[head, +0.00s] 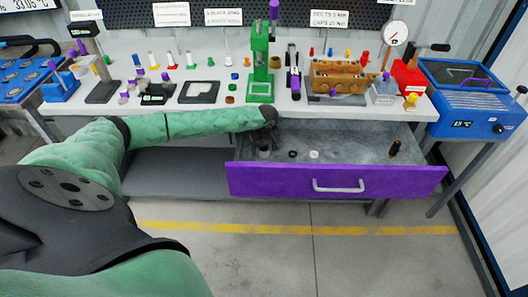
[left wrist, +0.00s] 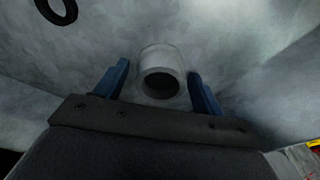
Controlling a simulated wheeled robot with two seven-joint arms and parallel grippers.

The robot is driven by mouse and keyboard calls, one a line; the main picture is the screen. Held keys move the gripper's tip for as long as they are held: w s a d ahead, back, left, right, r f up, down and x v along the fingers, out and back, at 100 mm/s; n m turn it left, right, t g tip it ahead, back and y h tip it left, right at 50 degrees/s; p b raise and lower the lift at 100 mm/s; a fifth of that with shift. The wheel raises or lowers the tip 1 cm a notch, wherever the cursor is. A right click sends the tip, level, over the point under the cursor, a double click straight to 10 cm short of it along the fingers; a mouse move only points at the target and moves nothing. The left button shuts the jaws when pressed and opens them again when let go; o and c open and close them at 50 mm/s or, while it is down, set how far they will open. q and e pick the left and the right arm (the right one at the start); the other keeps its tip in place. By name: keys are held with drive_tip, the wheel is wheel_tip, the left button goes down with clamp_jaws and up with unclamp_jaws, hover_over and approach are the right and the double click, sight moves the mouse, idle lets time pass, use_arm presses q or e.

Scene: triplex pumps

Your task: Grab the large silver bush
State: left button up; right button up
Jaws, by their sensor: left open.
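The large silver bush (left wrist: 161,58) is a short, pale grey hollow cylinder on the grey drawer floor. In the head view the bush (head: 264,153) sits near the left end of the open drawer. My left gripper (head: 270,138) reaches down into the drawer just above it. In the left wrist view its two blue fingers are open, one on each side of the bush. Clear gaps show between the fingers and the bush, so it does not look gripped. My right gripper is not in view.
The open drawer has a purple front (head: 335,181). A black ring (head: 292,154), a white ring (head: 314,154) and a dark cylinder (head: 394,148) are also inside. The drawer's middle is mostly bare. A green press (head: 259,65) and other parts stand on the bench above.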

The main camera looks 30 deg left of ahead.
use_arm(q)
drive_tip(key=c, duration=1.2)
